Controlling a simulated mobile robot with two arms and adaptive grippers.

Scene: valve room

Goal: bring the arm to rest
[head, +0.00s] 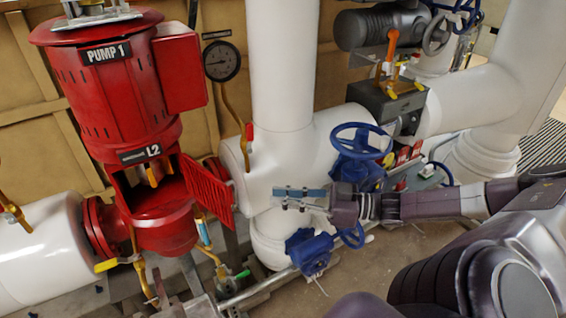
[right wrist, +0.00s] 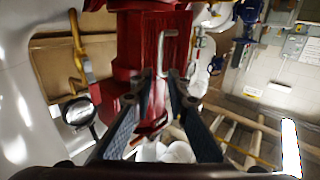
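My right gripper (head: 281,197) reaches in from the right in the head view and points left, in front of the white pipe (head: 283,80). The fingertips appear a little right of the open red hatch door (head: 208,192) of the pump (head: 110,95); I cannot tell the exact distance. The right arm (head: 430,205) is stretched out. My left gripper is not in view.
A blue handwheel (head: 362,140) is close above the right gripper, and a blue valve (head: 310,250) is just below it. A round gauge (head: 221,61) hangs at the back. Several white pipes crowd the right. Bare floor (head: 385,262) shows below the arm.

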